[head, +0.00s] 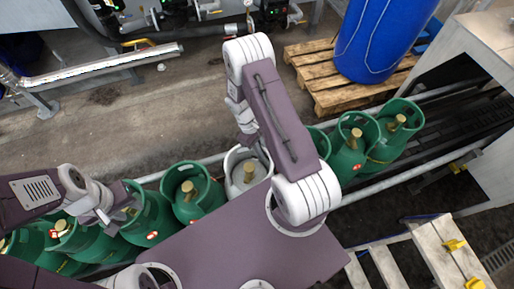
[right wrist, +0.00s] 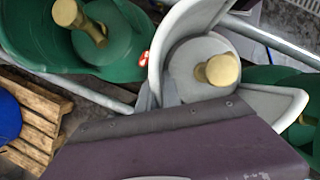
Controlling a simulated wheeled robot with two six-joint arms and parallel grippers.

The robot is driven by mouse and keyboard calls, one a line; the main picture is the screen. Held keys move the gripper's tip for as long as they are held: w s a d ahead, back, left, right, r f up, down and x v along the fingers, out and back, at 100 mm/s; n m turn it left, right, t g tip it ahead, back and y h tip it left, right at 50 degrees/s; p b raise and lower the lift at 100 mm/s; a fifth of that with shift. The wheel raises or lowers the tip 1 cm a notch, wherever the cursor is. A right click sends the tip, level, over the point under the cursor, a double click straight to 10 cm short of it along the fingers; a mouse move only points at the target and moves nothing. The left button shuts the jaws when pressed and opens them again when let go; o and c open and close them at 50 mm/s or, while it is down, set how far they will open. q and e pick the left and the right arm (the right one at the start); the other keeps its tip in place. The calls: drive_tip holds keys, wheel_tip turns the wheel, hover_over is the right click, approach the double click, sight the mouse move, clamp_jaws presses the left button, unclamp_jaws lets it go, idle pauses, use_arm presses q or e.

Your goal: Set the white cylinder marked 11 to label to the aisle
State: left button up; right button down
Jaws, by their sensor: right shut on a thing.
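The white cylinder (head: 234,184) stands in the row on the conveyor between green cylinders, its brass valve facing up. It also shows in the right wrist view (right wrist: 195,72), with its white collar around the valve. No number or label on it can be made out. My right gripper (head: 263,154) is shut on the collar's edge; its fingers show in the right wrist view (right wrist: 160,96). My right arm hides part of the row. My left gripper (head: 128,206) is beside a green cylinder (head: 150,222) at the left; its jaws are too unclear to tell.
Green cylinders flank the white one closely, including one on its left (head: 190,210) and several at the right (head: 350,160). A metal rail (head: 385,182) runs along the conveyor. A blue drum (head: 380,45) stands on a wooden pallet (head: 318,88).

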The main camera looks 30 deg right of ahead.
drive_tip(key=shift+s+d+m+y+p, duration=0.1)
drive_tip(key=shift+s+m+y+p, duration=0.25)
drive_tip(key=shift+s+m, duration=0.65)
drive_tip(key=shift+s+d+m+y+p, duration=0.15)
drive_tip(key=shift+s+m+y, duration=0.45)
drive_tip(key=shift+m, duration=0.75)
drive_tip(key=shift+s+m+y+p, duration=0.25)
drive_tip(key=shift+s+m+y, duration=0.2)
drive_tip(key=shift+s+m, duration=0.55)
drive_tip(key=shift+w+m, duration=0.15)
drive_tip(key=shift+m, duration=0.1)
drive_tip(key=c, duration=1.5)
unclamp_jaws()
drive_tip(key=shift+c, duration=0.2)
drive_tip(key=v, duration=0.9)
drive_tip(key=shift+b, duration=0.3)
drive_tip(key=shift+w, duration=0.1)
